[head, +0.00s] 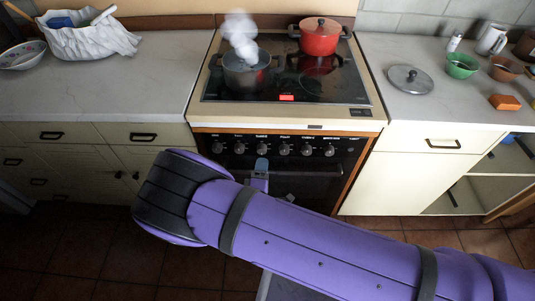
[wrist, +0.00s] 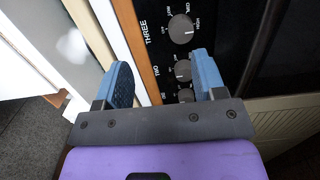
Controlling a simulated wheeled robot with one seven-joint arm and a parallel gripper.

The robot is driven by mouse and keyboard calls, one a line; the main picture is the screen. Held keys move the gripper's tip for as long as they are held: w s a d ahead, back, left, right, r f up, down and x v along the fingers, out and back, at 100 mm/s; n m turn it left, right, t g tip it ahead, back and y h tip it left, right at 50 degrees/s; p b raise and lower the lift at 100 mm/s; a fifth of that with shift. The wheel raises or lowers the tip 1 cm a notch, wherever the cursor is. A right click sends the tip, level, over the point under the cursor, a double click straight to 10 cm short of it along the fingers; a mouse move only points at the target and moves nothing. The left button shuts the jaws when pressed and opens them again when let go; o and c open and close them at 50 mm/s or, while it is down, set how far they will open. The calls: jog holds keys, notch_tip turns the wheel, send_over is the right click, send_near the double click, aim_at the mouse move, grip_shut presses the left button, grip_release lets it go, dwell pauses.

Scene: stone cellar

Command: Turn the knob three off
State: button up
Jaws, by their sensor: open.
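Knob three (wrist: 181,28) is a grey round knob on the black stove panel, at the top of the wrist view beside the printed word THREE. In the head view my gripper (head: 262,168) is just below the row of knobs, largely hidden by my arm; the labels there are unreadable.
Knob two (wrist: 183,71) and another knob (wrist: 186,95) appear between the fingers. On the hob (head: 285,92), a dark pot (head: 246,76) steams, a red pot (head: 320,40) stands behind, and a red light shows. The oven handle (head: 310,172) runs below the panel.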

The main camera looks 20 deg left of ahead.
aim_at(261, 152)
jog(key=shift+n+y, duration=0.6)
jog(key=shift+y, duration=0.3)
jog(key=w+a+f, duration=0.1)
jog(key=w, duration=0.2)
jog(key=w+a+f, duration=0.1)
jog(key=w, duration=0.4)
jog(key=shift+w+a+f, duration=0.4)
jog(key=c, duration=0.9)
jog(key=shift+c, duration=0.2)
